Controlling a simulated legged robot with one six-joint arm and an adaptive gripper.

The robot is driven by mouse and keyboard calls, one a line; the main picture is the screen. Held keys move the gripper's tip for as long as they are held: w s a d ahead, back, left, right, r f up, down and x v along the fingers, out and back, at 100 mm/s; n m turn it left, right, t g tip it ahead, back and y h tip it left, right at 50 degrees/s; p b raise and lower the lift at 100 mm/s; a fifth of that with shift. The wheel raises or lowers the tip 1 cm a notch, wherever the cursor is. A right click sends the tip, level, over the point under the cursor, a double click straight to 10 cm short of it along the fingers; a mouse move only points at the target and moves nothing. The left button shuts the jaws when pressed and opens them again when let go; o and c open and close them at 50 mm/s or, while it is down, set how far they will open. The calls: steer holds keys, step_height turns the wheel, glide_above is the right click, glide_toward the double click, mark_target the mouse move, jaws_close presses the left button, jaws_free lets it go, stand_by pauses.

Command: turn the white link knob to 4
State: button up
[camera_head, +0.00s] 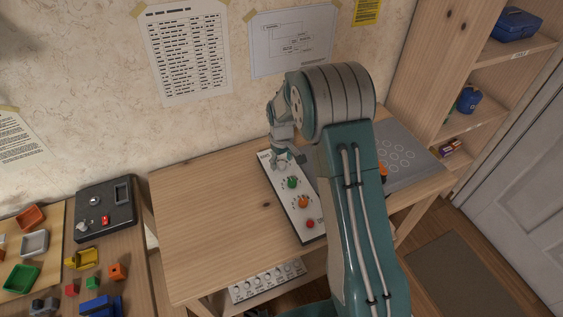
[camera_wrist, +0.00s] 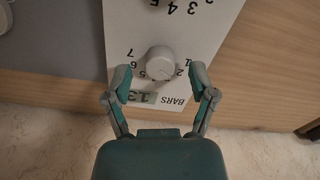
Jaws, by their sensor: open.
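The white knob (camera_wrist: 161,63) stands on a white panel (camera_wrist: 205,42) in the wrist view, with upside-down digits around it. The digits 1 and 7 are clear at its sides; its pointer direction is too small to tell. The label BARS and a small display reading about 13 lie just below it. My gripper (camera_wrist: 160,80) is open, with one teal fingertip on each side below the knob, apart from it. In the head view my gripper (camera_head: 281,158) is over the panel's far end and hides the white knob there.
A grey plate (camera_head: 400,160) lies to the right, partly behind my arm. The wooden tabletop (camera_head: 210,215) left of the panel is clear. The wall is close behind.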

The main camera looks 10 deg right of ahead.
steer(key=shift+f, duration=0.4)
jaws_close()
steer(key=shift+m, duration=0.3)
steer(key=m, duration=0.5)
steer(key=shift+s+f, duration=0.1)
steer(key=m, duration=0.6)
stand_by(0.6)
